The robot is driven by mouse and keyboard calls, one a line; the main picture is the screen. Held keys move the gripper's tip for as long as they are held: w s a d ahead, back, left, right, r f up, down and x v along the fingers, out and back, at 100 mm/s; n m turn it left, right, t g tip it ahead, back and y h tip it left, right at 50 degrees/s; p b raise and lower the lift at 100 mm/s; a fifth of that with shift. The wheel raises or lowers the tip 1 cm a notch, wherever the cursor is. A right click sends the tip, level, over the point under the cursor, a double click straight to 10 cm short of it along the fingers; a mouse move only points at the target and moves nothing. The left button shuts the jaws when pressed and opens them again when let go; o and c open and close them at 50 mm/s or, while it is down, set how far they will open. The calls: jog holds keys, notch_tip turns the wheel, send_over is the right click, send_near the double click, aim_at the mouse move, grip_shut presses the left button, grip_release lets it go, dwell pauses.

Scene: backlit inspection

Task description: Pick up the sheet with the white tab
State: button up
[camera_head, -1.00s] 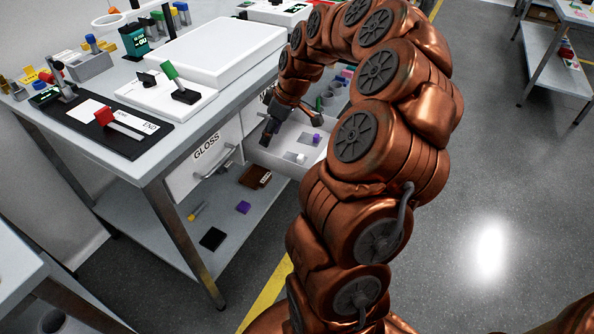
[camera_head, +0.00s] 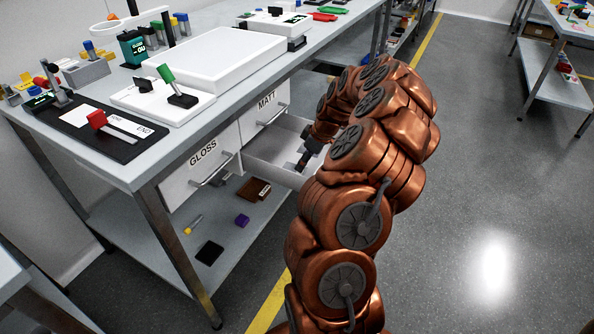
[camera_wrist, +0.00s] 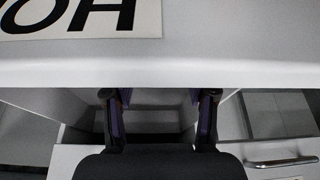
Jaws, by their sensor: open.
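The sheet with the white tab cannot be made out in either current view. An open white drawer (camera_head: 268,171) sits under the bench in the head view, its inside partly hidden by my arm. My gripper (camera_head: 301,163) is at the drawer, with its fingertips dark and small. In the wrist view my gripper (camera_wrist: 158,102) has its two dark fingers wide apart, with no object clearly seen between them. A pale panel with cut-off black lettering fills the top of that view, close to the camera.
The GLOSS drawer (camera_head: 203,165) and MATT drawer (camera_head: 265,112) are shut. The bench top (camera_head: 120,168) above carries a light panel (camera_head: 215,55) and fixtures. A lower shelf (camera_head: 175,255) holds a black square (camera_head: 209,252) and a purple block (camera_head: 242,220). The floor at right is clear.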

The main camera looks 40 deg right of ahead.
aim_at(294, 167)
jog(key=shift+x, duration=1.5)
jog(key=c, duration=1)
jog(key=shift+r, duration=0.15)
